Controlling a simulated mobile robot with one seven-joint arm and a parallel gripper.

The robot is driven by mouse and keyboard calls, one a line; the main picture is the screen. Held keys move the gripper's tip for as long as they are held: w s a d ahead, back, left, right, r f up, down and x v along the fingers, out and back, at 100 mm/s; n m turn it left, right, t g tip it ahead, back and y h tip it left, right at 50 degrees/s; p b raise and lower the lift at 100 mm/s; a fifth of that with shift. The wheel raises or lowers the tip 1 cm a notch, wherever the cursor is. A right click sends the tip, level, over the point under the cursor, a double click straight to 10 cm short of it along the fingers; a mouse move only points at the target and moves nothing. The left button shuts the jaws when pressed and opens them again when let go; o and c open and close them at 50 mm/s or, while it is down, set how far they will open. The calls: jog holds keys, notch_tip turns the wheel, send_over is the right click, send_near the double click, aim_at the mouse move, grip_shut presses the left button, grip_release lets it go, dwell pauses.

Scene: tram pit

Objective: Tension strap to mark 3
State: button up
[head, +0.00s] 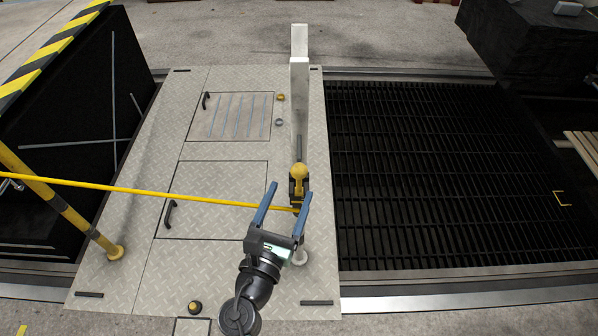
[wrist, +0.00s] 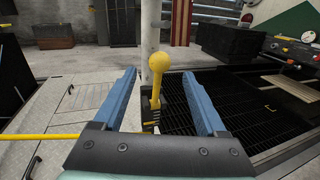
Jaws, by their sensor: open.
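A yellow strap (head: 130,188) runs taut-looking from the left edge to a dark ratchet body (head: 297,188) on the white post (head: 300,80). The ratchet has a yellow ball-ended lever (head: 299,172), which also shows in the wrist view (wrist: 159,62). My gripper (head: 290,190) is open, with two blue fingers. In the wrist view my gripper (wrist: 158,75) has the yellow knob between its fingers, apart from both. I cannot tell how far the knob lies beyond the fingertips. The strap (wrist: 40,136) passes to the left in the wrist view. I cannot read any numbered mark.
The tread-plate deck (head: 240,100) has hatches with black handles. A dark grating (head: 430,170) lies to the right. A striped black block (head: 70,110) stands at the far left.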

aim_at(296, 178)
jog(key=b+x, duration=0.1)
jog(key=x, duration=0.6)
jog(key=shift+w, duration=0.15)
grip_shut()
dwell(1.2)
